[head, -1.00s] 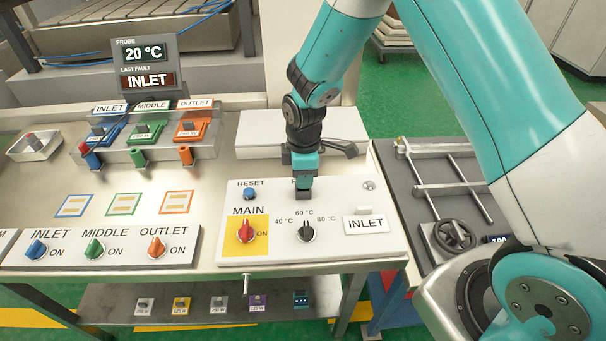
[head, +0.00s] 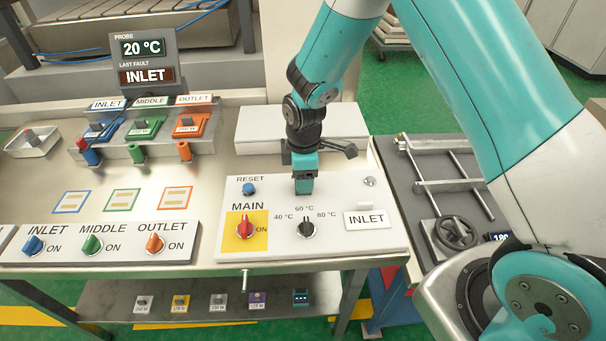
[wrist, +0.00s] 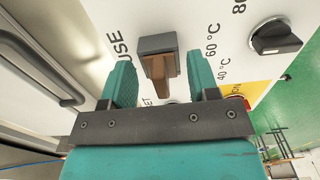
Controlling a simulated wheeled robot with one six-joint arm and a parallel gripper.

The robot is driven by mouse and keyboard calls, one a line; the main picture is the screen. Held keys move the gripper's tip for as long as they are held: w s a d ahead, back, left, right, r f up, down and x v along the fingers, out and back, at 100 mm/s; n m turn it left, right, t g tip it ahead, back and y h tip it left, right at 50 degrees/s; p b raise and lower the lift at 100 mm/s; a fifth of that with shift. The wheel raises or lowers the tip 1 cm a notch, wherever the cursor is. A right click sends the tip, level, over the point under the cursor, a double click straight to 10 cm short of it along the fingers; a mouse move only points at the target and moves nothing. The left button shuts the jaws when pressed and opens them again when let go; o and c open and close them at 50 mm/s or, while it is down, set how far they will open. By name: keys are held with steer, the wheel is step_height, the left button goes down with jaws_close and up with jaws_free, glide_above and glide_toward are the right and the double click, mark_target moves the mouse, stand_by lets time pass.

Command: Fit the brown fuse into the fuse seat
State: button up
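The brown fuse (wrist: 162,72) stands in the dark grey fuse seat (wrist: 157,43) on the white control panel, under the FUSE lettering. The brown part sticks out of the seat toward the wrist camera; how deep it sits I cannot tell. My gripper (wrist: 160,74) has its teal fingers on either side of the fuse, with a narrow gap showing on each side. In the head view my gripper (head: 303,188) points down at the back of the panel (head: 275,254) and hides the fuse.
The panel holds a RESET button (head: 249,188), a red MAIN switch (head: 245,229), a temperature knob (head: 306,229) and an INLET tag (head: 367,220). Coloured fuse holders (head: 140,130) stand at the left. Several small blocks lie on the lower shelf (head: 180,322).

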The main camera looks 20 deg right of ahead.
step_height(320, 180, up, 17)
steer(key=b, duration=0.3)
steer(key=shift+r+b, duration=0.2)
steer(key=shift+b, duration=0.15)
steer(key=s+a+r+m+y, duration=0.1)
steer(key=s+a+m+y, duration=0.1)
steer(key=s, duration=1)
steer(key=s+a+r+m+y+b, duration=0.1)
steer(key=s+m, duration=0.4)
steer(key=s, duration=0.7)
steer(key=shift+s+a+r+y, duration=0.2)
steer(key=shift+s+a+y, duration=0.15)
steer(key=shift+a+y, duration=0.45)
